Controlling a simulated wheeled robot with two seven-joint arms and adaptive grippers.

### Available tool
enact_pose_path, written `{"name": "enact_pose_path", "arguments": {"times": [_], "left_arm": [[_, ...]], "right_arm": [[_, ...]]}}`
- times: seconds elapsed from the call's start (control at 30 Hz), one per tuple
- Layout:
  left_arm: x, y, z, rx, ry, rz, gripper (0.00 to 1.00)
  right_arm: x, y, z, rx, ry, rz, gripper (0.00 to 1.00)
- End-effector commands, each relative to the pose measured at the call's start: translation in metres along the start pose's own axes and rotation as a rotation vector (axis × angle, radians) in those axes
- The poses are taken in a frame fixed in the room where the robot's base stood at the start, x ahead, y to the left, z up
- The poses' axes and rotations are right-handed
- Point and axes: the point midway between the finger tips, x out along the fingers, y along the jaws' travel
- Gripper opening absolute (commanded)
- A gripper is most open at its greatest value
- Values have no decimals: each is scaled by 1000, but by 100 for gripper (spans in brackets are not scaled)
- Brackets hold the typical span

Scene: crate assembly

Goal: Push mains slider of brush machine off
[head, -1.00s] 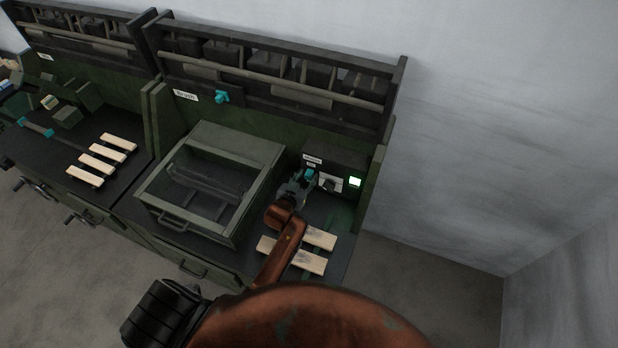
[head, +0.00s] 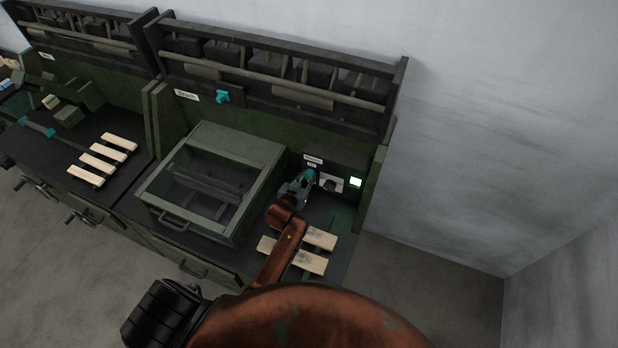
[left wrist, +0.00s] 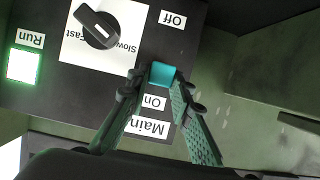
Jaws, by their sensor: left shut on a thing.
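The mains slider is a small teal block (left wrist: 162,74) on the dark control panel of the brush machine (head: 187,96). In the left wrist view, which is upside down, it sits between the "On" label (left wrist: 153,101) and the "Off" label (left wrist: 172,18), nearer "On". My left gripper (left wrist: 160,80) is shut on the slider, with a fingertip at each side of it. In the head view the left gripper (head: 307,179) is at the panel, and the slider is largely hidden there. The right gripper is not in view.
Beside the slider are a black Slow/Fast knob (left wrist: 98,28) and a lit Run light (left wrist: 22,66), also bright in the head view (head: 355,182). The machine's glazed box (head: 255,198) stands left of my gripper. Wooden slats (head: 311,262) lie in front, under my arm.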

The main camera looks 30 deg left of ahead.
Motion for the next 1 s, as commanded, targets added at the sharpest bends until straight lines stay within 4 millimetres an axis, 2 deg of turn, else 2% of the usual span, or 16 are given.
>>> {"name": "enact_pose_path", "arguments": {"times": [0.27,0.57,0.83,0.87,1.0], "left_arm": [[0,0,1,0,0,1,0],[16,0,38,-1,-2,0,0],[16,0,40,0,-5,0,0],[16,0,40,-1,-6,0,21],[16,0,39,0,-4,0,31]], "right_arm": [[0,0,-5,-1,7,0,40],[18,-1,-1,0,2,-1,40],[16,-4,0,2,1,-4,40],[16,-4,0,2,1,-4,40],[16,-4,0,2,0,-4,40]]}}
